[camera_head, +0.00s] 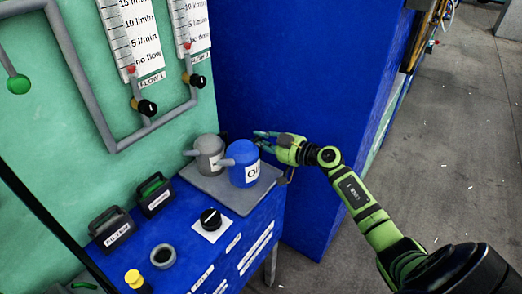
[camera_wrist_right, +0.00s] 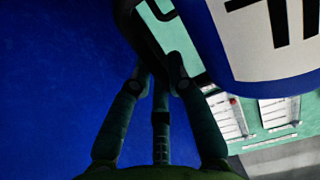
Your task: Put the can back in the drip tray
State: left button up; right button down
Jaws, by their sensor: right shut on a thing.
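A blue can (camera_head: 239,152) with a white label stands upright over the grey drip tray (camera_head: 241,206). Whether its base touches the tray or hangs just above it, I cannot tell. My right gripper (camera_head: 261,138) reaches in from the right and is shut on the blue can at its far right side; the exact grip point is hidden. In the right wrist view, the can's blue edge and label (camera_wrist_right: 275,45) fill the upper right, beside my right gripper's dark fingers (camera_wrist_right: 158,68). My left gripper is not in view.
A grey can (camera_head: 207,146) stands at the left of the blue one on the tray. A black knob (camera_head: 210,218) and labelled switches (camera_head: 112,228) sit on the blue bench in front. A tall blue wall (camera_head: 300,80) rises behind my right gripper.

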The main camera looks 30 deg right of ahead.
jog(key=shift+f+b, duration=0.35)
jog(key=shift+f, duration=1.3)
jog(key=shift+f, duration=0.1)
jog(key=c, duration=1.2)
grip_release()
jog(key=shift+s+f, duration=0.1)
jog(key=shift+f, duration=0.1)
jog(key=shift+r, duration=0.1)
jog(key=v, duration=1.2)
jog(key=shift+r, duration=0.1)
